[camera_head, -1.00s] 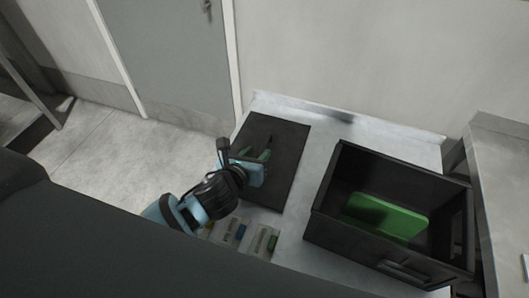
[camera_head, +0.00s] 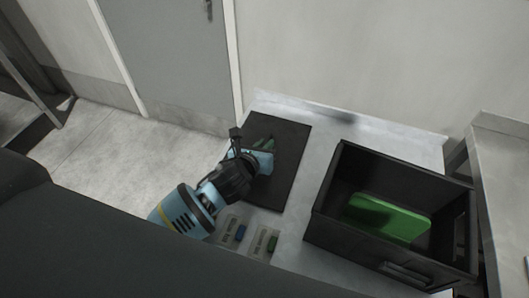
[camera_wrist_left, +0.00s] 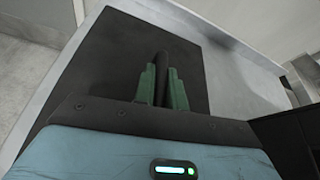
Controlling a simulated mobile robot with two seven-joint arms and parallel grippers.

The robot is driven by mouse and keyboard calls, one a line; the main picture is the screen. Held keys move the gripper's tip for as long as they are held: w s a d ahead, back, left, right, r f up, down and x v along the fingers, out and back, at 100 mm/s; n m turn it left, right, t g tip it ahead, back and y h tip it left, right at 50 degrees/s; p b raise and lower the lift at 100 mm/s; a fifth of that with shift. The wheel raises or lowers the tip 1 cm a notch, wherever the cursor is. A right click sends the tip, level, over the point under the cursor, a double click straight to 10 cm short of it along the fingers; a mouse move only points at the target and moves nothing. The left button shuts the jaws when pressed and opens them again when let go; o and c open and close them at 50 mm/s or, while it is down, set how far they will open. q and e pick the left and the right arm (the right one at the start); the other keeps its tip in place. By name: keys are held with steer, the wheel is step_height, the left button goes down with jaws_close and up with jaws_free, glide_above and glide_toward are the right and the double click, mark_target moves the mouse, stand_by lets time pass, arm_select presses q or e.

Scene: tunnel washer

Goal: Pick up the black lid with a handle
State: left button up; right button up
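The black lid (camera_head: 290,155) is a flat dark rectangle lying on the left part of the light table. It also shows in the left wrist view (camera_wrist_left: 105,65), with its upright black handle (camera_wrist_left: 161,75) in the middle. My left gripper (camera_head: 265,144) reaches over the lid from the lower left. In the left wrist view its green fingers (camera_wrist_left: 162,85) stand on both sides of the handle with no clear gap, so it looks shut on it. In the head view my arm and gripper hide the handle and the lid's left part. My right gripper is not in view.
A black crate (camera_head: 333,190) with a green board (camera_head: 388,218) inside stands right of the lid. Small packs with blue (camera_head: 240,233) and green (camera_head: 272,243) parts lie in front of it. A wall (camera_head: 350,60) is behind the table; another counter (camera_head: 500,160) is at right.

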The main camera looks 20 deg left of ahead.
mark_target(264, 143)
arm_select(q)
jaws_close()
steer(key=shift+r, duration=0.8)
step_height(264, 143, up, 2)
steer(key=shift+w+r+p, duration=0.1)
steer(key=shift+r+p, duration=0.05)
steer(key=shift+p, duration=0.25)
steer(key=s, duration=0.5)
steer(key=s+d, duration=0.1)
steer(key=s, duration=0.4)
steer(key=s+r, duration=0.1)
steer(key=s, duration=0.5)
steer(key=shift+d, duration=0.2)
steer(key=w+a+r, duration=0.3)
steer(key=r, duration=0.2)
steer(key=w+a+r+n+y, duration=0.1)
steer(key=w+a+r, duration=0.2)
steer(key=r, duration=0.3)
steer(key=shift+w+a+y, duration=0.2)
steer(key=shift+a+y, duration=0.1)
steer(key=shift+a, duration=0.2)
steer(key=shift+s+f, duration=0.1)
